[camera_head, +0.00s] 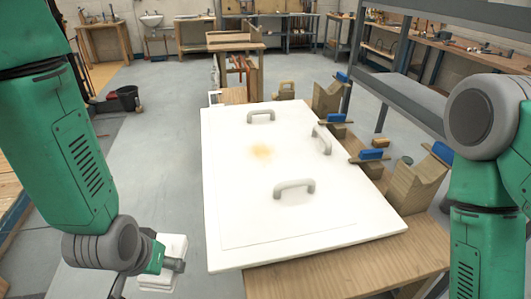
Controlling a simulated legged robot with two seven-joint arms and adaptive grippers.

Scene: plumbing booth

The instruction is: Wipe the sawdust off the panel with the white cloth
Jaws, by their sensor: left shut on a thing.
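The white panel (235,205) lies flat on a wooden bench. A small yellowish patch of sawdust (261,152) is on it, between the grey handles. My left gripper (172,264) is low at the left, off the panel's near left edge. It is shut on the white cloth (174,245), which looks like a folded pad and is partly hidden by the gripper. The right arm comes in at the right edge, but its gripper is out of the picture.
Three raised grey handles stand on the panel: a far one (261,116), a right one (321,138) and a near one (294,187). Wooden blocks with blue-handled clamps (371,154) line the right side. A grey metal frame (430,105) stands behind. Open floor lies left.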

